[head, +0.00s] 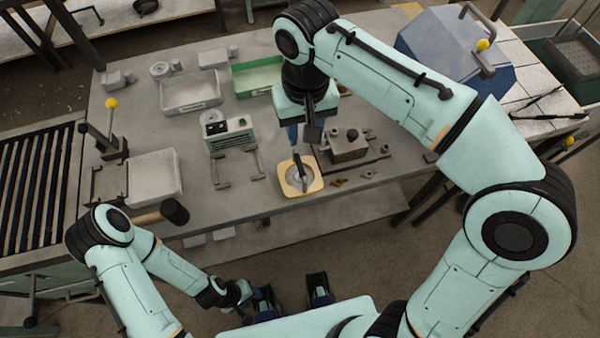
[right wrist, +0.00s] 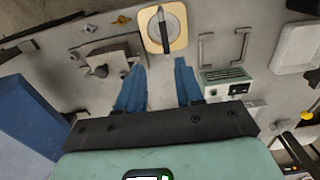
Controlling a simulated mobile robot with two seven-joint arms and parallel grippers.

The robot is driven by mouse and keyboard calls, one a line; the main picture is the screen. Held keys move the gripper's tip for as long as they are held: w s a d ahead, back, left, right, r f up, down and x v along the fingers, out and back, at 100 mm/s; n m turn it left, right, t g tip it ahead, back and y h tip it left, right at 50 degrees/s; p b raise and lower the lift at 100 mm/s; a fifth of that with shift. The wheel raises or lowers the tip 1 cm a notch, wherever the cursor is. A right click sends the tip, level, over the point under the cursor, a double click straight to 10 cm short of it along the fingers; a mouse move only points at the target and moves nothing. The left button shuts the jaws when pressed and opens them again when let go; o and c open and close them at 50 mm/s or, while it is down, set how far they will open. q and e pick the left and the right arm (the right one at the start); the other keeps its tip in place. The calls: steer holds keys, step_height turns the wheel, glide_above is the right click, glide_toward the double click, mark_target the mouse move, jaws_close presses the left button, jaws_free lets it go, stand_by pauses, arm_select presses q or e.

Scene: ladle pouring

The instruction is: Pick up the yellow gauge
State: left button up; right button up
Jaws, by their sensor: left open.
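The yellow gauge (head: 288,184) is a rounded square with a pale round face, lying near the front edge of the grey table. A dark upright bar stands across its middle. In the right wrist view the gauge (right wrist: 150,41) is at the top centre, ahead of the fingertips and apart from them. My right gripper (right wrist: 160,73) has its two blue fingers spread with nothing between them. In the head view the right gripper (head: 303,132) is above the table, behind the gauge, its fingers partly hidden. My left gripper (head: 292,290) is open and empty, low in front of the table.
A grey block fixture (head: 345,150) stands right of the gauge, with small brass pieces (head: 338,183) near it. A green-fronted meter box (head: 232,137) and a metal bracket stand left. Trays (head: 190,107) and a blue box (head: 440,50) lie farther back.

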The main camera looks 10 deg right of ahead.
steer(key=b, duration=0.2)
glide_above(300, 164)
step_height(300, 164, down, 7)
steer(key=shift+f, duration=3.05)
steer(key=shift+r, duration=0.1)
jaws_close()
